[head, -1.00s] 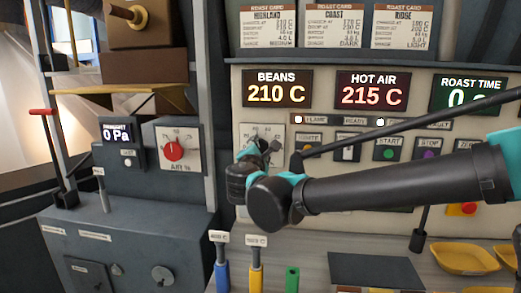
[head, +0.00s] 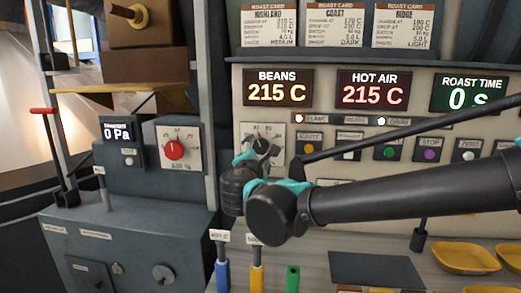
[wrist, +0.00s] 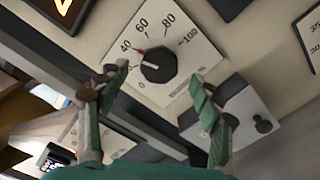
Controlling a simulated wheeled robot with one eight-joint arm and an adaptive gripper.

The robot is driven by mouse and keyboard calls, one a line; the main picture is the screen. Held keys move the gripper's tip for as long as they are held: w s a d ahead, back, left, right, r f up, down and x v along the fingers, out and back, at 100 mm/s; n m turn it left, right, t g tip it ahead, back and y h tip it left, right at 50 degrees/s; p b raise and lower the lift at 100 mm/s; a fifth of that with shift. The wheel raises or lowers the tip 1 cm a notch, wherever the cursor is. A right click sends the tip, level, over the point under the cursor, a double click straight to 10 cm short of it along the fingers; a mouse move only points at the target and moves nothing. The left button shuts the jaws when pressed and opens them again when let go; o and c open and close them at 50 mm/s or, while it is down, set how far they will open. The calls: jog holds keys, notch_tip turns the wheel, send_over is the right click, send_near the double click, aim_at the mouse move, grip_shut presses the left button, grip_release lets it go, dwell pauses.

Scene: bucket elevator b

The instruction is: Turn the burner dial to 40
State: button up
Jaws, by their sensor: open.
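The burner dial is a black knob (wrist: 158,67) on a white plate (wrist: 180,40) marked 40, 60, 80 and 100, with a red mark close to 40. The knob's pale pointer line points left, a little below the red mark. In the head view the dial (head: 261,145) shows above my gripper (head: 250,165), which hides the plate's lower part. In the wrist view my gripper (wrist: 160,104) is open, its two green fingers apart. The knob lies ahead of and between the fingertips, and neither finger visibly touches it.
A second dial with a red knob (head: 174,149) is on the grey cabinet at left. Buttons, including a green one (head: 389,152), line the panel right of the burner dial. Displays show BEANS (head: 278,88) 215 C and HOT AIR (head: 373,90) 215 C. Coloured handles (head: 256,278) stand below.

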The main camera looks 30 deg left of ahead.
jog(key=v, duration=0.7)
jog(key=shift+s, duration=0.35)
jog(key=shift+d, duration=0.1)
